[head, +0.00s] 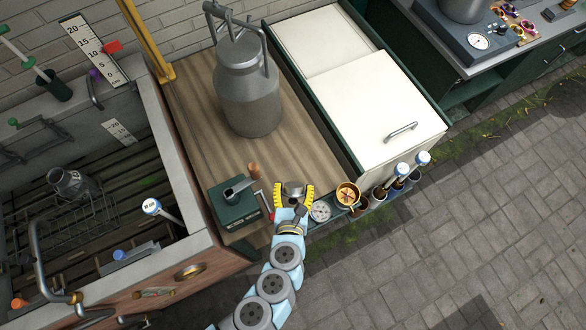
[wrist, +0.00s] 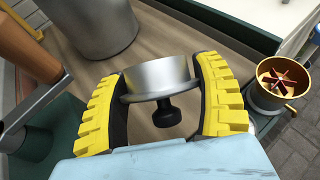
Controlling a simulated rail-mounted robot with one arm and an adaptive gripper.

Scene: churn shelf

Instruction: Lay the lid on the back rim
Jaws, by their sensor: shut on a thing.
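My gripper (head: 292,190) is shut on a small metal lid with a black knob. In the wrist view the lid (wrist: 158,78) sits between the yellow finger pads (wrist: 160,105), its knob pointing toward me. It is held over the front edge of the wooden shelf, beside the green box. A large metal churn (head: 248,100) stands upright on the shelf behind; its lower body shows in the wrist view (wrist: 95,22). The stone tank (head: 178,150) lies to the left, with its back rim (head: 88,82) near the brick wall. I cannot tell which rim is meant.
A green box with a crank (head: 234,204) is close on the gripper's left. A round gauge (head: 320,211), a brass cup (head: 347,194) and white-capped bottles (head: 402,170) line the front right. A white-topped cabinet (head: 370,95) stands right of the churn. Bare wood (head: 190,110) is left of it.

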